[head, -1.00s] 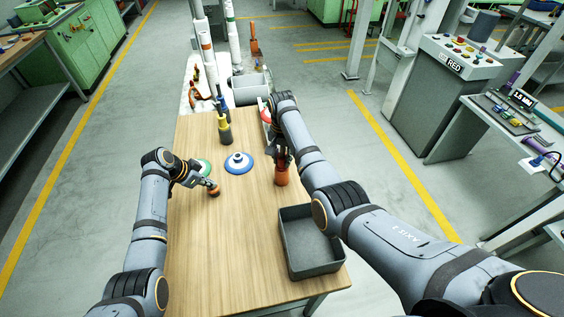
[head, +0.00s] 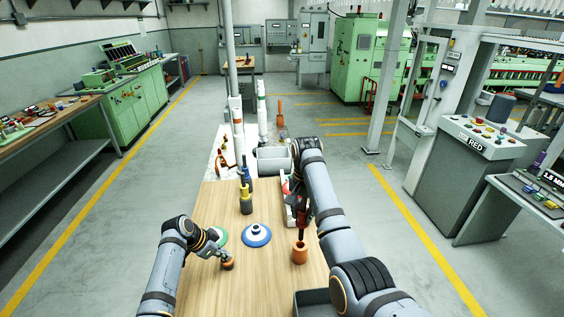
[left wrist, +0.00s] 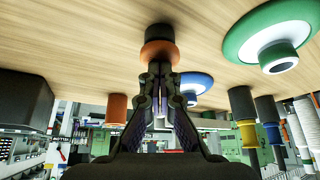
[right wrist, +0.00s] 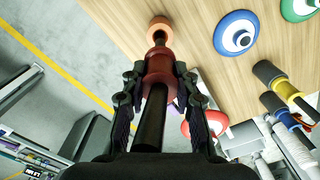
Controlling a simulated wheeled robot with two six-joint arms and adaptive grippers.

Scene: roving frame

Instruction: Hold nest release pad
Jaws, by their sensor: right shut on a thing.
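An orange-capped pad on a dark round base (head: 227,264) stands on the wooden table; it also shows in the left wrist view (left wrist: 159,50). My left gripper (head: 217,252) has its fingertips nearly together against the orange cap, with the cap beyond the tips. My right gripper (right wrist: 158,88) is shut around a dark rod with a red collar (right wrist: 158,66), held roughly upright. The rod's lower end meets the top of an orange cylinder (head: 299,253), which has a dark opening (right wrist: 160,27). How deep the rod sits in it is hidden.
A blue-and-white disc (head: 256,236) and a green-and-white disc (left wrist: 272,38) lie between the arms. A dark cylinder with a yellow band (head: 245,200) stands behind. A grey bin (head: 312,300) sits at front right, a light grey bin (head: 273,160) at the back.

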